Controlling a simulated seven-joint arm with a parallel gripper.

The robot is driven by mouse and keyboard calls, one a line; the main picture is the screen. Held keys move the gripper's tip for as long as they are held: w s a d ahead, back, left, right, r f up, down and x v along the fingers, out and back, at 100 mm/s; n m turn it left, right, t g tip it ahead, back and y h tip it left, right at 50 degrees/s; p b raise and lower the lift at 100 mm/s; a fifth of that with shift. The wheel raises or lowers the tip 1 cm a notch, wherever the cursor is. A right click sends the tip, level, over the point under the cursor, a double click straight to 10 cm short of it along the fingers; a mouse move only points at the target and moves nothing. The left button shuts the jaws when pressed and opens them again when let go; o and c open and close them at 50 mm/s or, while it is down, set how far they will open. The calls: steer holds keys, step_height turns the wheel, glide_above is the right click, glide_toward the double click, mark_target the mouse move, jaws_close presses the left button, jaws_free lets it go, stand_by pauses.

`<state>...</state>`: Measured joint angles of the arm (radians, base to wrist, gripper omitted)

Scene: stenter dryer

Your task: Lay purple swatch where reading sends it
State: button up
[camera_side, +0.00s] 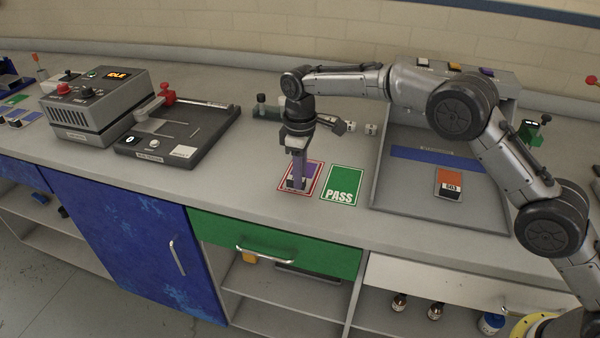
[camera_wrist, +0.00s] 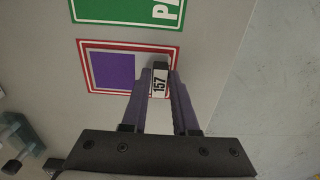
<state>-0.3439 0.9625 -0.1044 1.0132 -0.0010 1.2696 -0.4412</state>
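The purple swatch (camera_wrist: 112,70) lies flat over a white card with a red border (camera_side: 314,168); I cannot tell whether it touches the card. Its black end block bears a white label reading 157 (camera_wrist: 159,84). My gripper (camera_side: 298,184) points straight down at the card's lower left part. In the wrist view its fingers (camera_wrist: 160,85) are closed around the label block, one on each side. Any word on the red-bordered card is hidden. A green card marked PASS (camera_side: 342,184) lies just to the right, empty.
A grey tray (camera_side: 400,205) at the right holds an orange swatch (camera_side: 450,180) labelled 563. A grey machine (camera_side: 95,105) with an IDLE display and a black plate unit (camera_side: 180,140) reading 0 stand at the left. Small items line the back. The counter's front edge is close.

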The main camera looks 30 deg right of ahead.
steer(key=o, duration=0.4)
